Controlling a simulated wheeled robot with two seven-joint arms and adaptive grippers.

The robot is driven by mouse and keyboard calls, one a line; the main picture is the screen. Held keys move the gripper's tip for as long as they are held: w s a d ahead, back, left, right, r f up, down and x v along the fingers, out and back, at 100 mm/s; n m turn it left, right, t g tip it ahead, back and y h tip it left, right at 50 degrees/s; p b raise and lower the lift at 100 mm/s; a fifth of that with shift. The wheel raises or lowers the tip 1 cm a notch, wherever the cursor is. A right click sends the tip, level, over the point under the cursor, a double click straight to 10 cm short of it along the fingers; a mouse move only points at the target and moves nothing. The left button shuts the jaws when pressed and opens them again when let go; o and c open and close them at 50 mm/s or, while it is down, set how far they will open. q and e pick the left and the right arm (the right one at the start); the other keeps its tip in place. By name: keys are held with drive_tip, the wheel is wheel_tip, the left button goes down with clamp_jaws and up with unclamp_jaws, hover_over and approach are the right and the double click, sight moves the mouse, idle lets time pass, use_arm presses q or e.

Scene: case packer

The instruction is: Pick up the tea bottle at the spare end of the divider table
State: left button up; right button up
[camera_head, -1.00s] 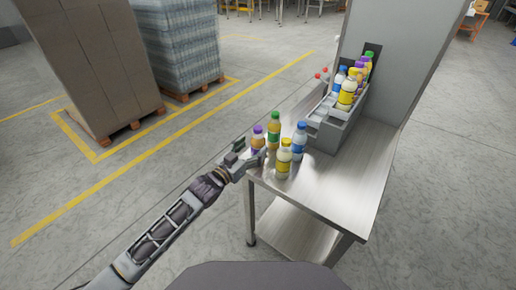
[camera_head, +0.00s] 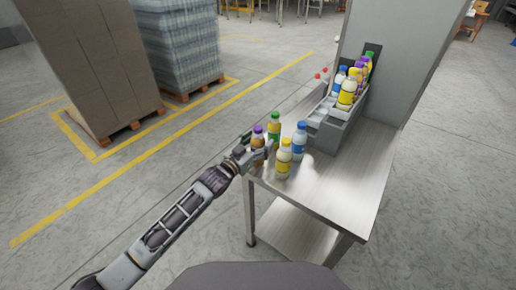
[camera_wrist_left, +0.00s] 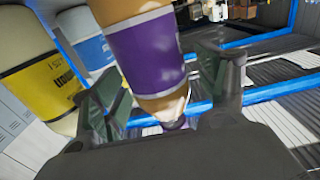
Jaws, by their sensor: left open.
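A purple-capped bottle (camera_head: 258,139) with amber-brown contents and a purple label stands at the near left corner of the steel table (camera_head: 335,190). No label reading "tea" is legible. My left gripper (camera_head: 261,151) is open at this bottle. In the left wrist view the purple label (camera_wrist_left: 148,55) is between the two open fingers (camera_wrist_left: 165,95), and the bottle looks tilted with its cap end lower. I see no clear grip on it. A green-capped bottle (camera_head: 274,130) stands just behind it. My right gripper is not in view.
A yellow-capped bottle (camera_head: 284,160) and a blue-capped bottle (camera_head: 300,142) stand close to the right of the gripper. A grey divider unit (camera_head: 333,133) with several bottles stands behind, beside a grey cabinet (camera_head: 385,70). The table's front right is clear.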

sight(258, 127)
use_arm(q)
drive_tip(key=c, duration=1.3)
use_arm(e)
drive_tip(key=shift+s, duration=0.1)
use_arm(q)
drive_tip(key=shift+r, duration=0.1)
drive_tip(key=shift+r, duration=0.4)
wheel_tip(258, 127, up, 9)
drive_tip(key=shift+f+p, duration=0.1)
drive_tip(key=shift+p, duration=0.45)
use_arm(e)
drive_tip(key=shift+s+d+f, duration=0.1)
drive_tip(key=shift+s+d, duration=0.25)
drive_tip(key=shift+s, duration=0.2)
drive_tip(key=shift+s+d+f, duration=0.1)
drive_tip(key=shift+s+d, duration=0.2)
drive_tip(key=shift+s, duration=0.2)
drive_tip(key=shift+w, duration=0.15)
